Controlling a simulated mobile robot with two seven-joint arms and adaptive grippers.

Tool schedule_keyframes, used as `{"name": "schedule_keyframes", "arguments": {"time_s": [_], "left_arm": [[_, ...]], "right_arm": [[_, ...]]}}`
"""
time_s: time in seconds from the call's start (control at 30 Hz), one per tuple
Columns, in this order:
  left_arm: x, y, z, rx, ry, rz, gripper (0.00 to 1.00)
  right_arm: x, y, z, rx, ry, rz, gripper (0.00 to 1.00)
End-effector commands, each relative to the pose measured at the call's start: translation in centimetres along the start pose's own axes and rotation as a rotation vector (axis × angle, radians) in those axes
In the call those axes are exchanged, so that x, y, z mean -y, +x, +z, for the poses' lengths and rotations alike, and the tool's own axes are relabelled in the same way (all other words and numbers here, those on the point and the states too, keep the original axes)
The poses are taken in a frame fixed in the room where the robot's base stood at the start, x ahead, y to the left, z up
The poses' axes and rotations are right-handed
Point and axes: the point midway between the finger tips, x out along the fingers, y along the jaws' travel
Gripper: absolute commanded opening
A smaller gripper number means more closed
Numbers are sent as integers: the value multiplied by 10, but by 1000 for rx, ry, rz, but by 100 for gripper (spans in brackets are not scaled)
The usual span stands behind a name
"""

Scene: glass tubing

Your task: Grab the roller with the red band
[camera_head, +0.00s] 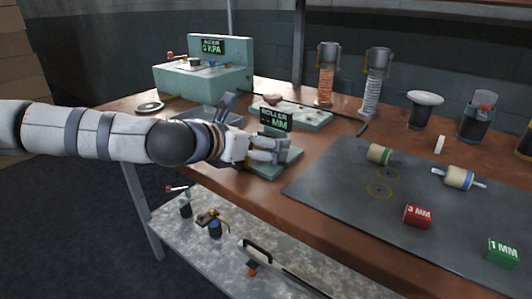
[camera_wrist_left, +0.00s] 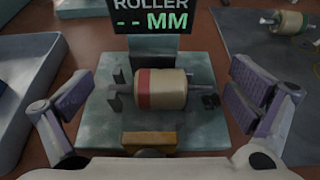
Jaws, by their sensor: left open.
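The roller with the red band (camera_wrist_left: 160,89) lies on a green-grey stand under a display reading "ROLLER -- MM" in the left wrist view. It is tan with a red band near its left end and grey shaft ends. My left gripper (camera_wrist_left: 162,110) is open, with one finger on each side of the roller and a gap to each. In the head view my left gripper (camera_head: 265,152) is over the stand (camera_head: 280,165) and hides the roller. My right gripper is in neither view.
A dark mat (camera_head: 330,180) holds a green-banded roller (camera_head: 380,154), a blue-banded roller (camera_head: 459,178), a red 3 MM block (camera_head: 417,215) and a green 1 MM block (camera_head: 502,252). A grey tray (camera_head: 205,115) lies behind my left arm. The display (camera_head: 276,119) rises behind the gripper.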

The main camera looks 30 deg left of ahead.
Motion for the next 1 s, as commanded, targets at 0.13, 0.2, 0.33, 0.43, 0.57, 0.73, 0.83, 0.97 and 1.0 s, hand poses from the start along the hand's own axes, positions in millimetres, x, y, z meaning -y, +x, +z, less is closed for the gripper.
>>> {"name": "schedule_keyframes", "arguments": {"time_s": [0.13,0.2,0.33,0.43,0.57,0.73,0.83,0.97,1.0], "left_arm": [[0,3,3,4,0,0,100],[0,2,3,5,0,0,100],[0,2,3,5,0,0,75],[0,2,3,4,0,0,52],[1,2,3,4,1,-2,32],[1,2,3,4,2,-2,32],[1,2,3,4,2,-2,32],[1,-1,11,7,3,-2,32],[1,-4,17,10,4,-2,32]], "right_arm": [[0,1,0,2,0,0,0],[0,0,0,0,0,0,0],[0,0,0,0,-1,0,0],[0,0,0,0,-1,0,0],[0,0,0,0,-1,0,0],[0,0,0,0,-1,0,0],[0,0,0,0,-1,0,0],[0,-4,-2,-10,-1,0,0],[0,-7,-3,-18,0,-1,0]]}}
